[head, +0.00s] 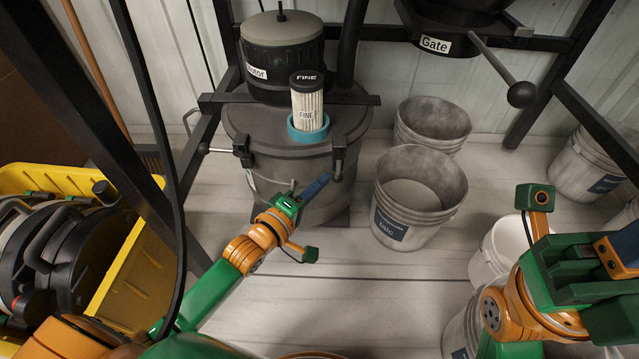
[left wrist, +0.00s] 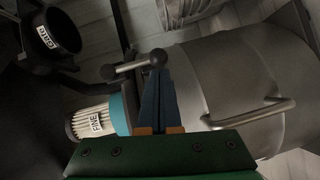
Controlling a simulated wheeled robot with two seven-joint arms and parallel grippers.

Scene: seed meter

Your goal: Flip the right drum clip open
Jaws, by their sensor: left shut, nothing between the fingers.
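The right drum clip (head: 338,158) is a dark latch on the front right of the grey drum's (head: 300,186) rim, its lever hanging down along the wall. In the left wrist view the clip's metal bar with black ball ends (left wrist: 133,66) lies just beyond the fingertips. My left gripper (head: 324,180) has its blue fingers shut and empty, close beside the lever's lower end; contact cannot be told. The left drum clip (head: 240,150) has its lever (head: 212,150) sticking out to the left. My right gripper (head: 622,248) is partly cut off at the right edge.
On the drum lid stand a motor (head: 283,60) and a FINE filter (head: 307,100) in a teal ring (head: 307,131). A talc bucket (head: 432,190) stands right of the drum. A gate handle (head: 500,70) juts out above. A yellow bin (head: 125,270) is at left.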

